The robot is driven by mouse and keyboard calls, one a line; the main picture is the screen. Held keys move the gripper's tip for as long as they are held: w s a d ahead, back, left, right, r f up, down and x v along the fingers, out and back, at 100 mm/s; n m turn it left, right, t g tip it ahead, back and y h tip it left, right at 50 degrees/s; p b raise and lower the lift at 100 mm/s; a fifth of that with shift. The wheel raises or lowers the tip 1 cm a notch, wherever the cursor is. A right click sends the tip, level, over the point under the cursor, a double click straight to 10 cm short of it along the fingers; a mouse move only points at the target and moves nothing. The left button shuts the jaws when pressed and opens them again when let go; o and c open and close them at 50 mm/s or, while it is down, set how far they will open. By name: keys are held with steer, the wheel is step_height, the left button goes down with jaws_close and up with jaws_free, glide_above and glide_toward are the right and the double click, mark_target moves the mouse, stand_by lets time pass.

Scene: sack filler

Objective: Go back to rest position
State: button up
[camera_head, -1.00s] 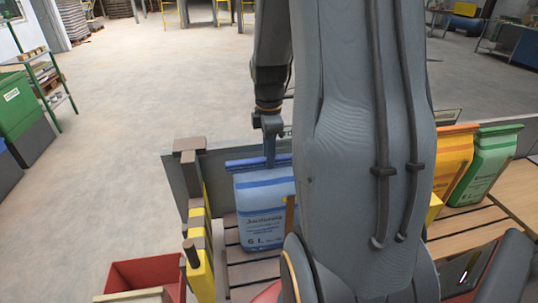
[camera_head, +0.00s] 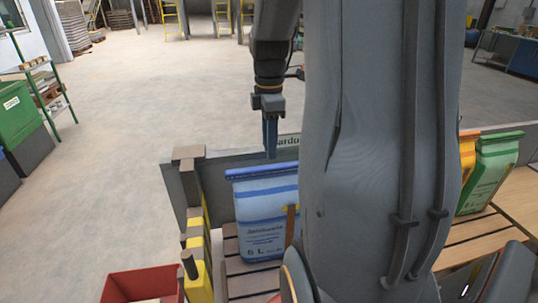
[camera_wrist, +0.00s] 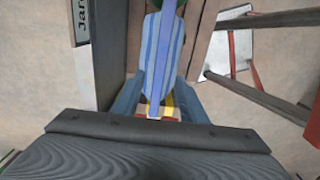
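My gripper (camera_head: 270,142) points down just above the folded top of a blue-striped sack (camera_head: 262,212) in the head view. The sack stands upright on a slatted platform, its right part hidden by my arm. In the wrist view my two fingers (camera_wrist: 156,92) are spread apart, with the sack's top edge (camera_wrist: 160,45) showing between and below them. The gripper looks open and empty.
A grey wall panel (camera_head: 222,165) stands behind the sack, with yellow and dark posts (camera_head: 197,245) to its left. A red bin (camera_head: 130,284) is at the lower left. A green sack (camera_head: 490,170) and an orange sack (camera_head: 467,160) stand right. Open floor lies behind.

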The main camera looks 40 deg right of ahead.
steer(key=shift+r, duration=0.3)
steer(key=s+a+f+m, duration=0.3)
steer(key=a+m, duration=0.3)
steer(key=a, duration=0.4)
steer(key=s+a+f+m+t, duration=0.1)
steer(key=s+a+f+m, duration=0.2)
steer(key=a, duration=0.8)
step_height(320, 180, down, 2)
steer(key=m, duration=0.3)
steer(key=shift+m, duration=0.4)
